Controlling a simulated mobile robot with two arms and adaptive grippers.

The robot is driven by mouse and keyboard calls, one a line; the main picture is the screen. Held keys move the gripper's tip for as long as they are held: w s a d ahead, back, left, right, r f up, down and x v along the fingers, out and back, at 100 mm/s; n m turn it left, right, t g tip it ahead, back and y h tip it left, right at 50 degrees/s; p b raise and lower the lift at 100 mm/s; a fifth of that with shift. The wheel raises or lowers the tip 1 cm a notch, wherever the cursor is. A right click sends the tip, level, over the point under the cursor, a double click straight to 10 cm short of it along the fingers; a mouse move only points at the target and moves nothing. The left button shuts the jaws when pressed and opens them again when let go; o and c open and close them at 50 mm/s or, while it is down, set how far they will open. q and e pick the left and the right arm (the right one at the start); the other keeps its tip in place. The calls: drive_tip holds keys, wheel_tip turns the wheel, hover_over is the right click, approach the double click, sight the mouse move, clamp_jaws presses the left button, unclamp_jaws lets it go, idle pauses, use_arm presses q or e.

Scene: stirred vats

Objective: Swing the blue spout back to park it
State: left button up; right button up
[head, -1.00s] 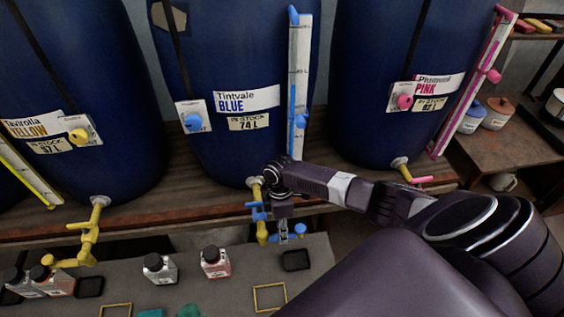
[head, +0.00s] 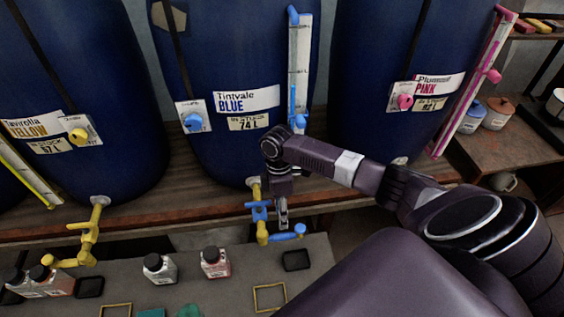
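The blue vat (head: 225,60) stands in the middle of the shelf. A yellow and blue tap (head: 261,212) comes out at its foot. The blue spout (head: 284,237) sticks out to the right from the tap's lower end, with a raised blue tip. My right gripper (head: 283,224) points down just above the spout, to the right of the tap body. It looks narrow and seen edge-on, and nothing shows between its fingers. I cannot tell whether it is open or shut. My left gripper is not in view.
The yellow vat (head: 85,80) with its yellow tap (head: 88,240) is at the left, the pink vat (head: 385,45) at the right. Below are small bottles (head: 214,262), a dark dish (head: 296,261) and a yellow frame (head: 270,297) on a grey bench (head: 225,297).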

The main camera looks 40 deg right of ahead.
drive_tip(key=shift+w+d+r, duration=0.1)
drive_tip(key=shift+w+r, duration=0.05)
drive_tip(key=shift+r, duration=0.75)
drive_tip(key=shift+w+d+r, duration=0.1)
drive_tip(key=shift+w+r, duration=0.05)
drive_tip(key=shift+r, duration=0.75)
